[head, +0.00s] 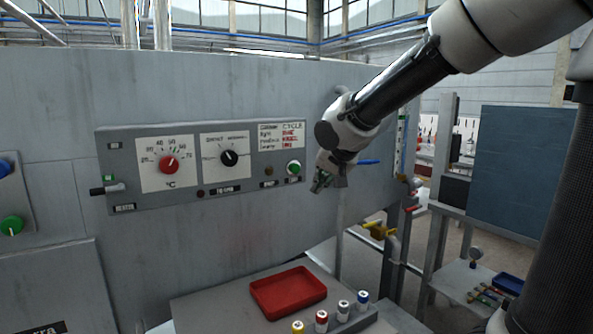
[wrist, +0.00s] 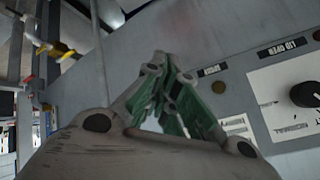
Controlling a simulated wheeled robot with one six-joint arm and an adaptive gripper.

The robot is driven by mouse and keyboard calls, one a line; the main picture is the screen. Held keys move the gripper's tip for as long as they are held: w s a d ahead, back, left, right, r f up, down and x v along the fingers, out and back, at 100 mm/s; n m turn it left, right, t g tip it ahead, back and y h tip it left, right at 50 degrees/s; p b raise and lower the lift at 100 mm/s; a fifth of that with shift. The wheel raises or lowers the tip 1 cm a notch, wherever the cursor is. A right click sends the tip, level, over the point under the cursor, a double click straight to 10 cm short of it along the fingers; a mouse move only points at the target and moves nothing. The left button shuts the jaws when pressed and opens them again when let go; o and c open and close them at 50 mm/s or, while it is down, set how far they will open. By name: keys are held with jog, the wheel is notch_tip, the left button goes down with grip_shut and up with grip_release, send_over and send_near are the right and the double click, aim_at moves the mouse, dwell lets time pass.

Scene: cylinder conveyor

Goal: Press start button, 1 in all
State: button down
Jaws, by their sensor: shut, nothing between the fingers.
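The control panel (head: 130,143) is a grey plate on the big grey machine front. A green round button (head: 294,168) with a pale ring sits at its right end, below a small sign with red lettering; I take it as the start button. My gripper (head: 318,187) is just to the right of and slightly below the green button, in front of the machine wall. In the wrist view my gripper (wrist: 165,65) shows green fingers closed together with nothing held. The green button cannot be made out in the wrist view, where the fingers cover part of the panel.
The panel also has a red knob (head: 169,164), a black knob (head: 229,157) and a lever (head: 108,190) at left. Below, a red tray (head: 288,292) and several small capped cylinders (head: 321,321) are on a bench. Pipes with a yellow valve (head: 379,230) stand at right.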

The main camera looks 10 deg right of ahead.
jog(key=w+a, duration=0.2)
jog(key=w, duration=0.6)
jog(key=shift+a, duration=0.35)
jog(key=shift+w, duration=0.2)
dwell(1.0)
jog(key=shift+w+a, duration=0.15)
jog(key=shift+w, duration=0.1)
jog(key=shift+w+a, duration=0.1)
jog(key=shift+w, duration=0.35)
dwell(0.7)
dwell(0.3)
jog(key=shift+s+d, duration=0.25)
jog(key=shift+s, duration=0.6)
jog(key=s, duration=0.1)
jog(key=s+d, duration=0.1)
jog(key=s, duration=0.2)
jog(key=shift+s+d, duration=0.3)
jog(key=shift+s, duration=0.1)
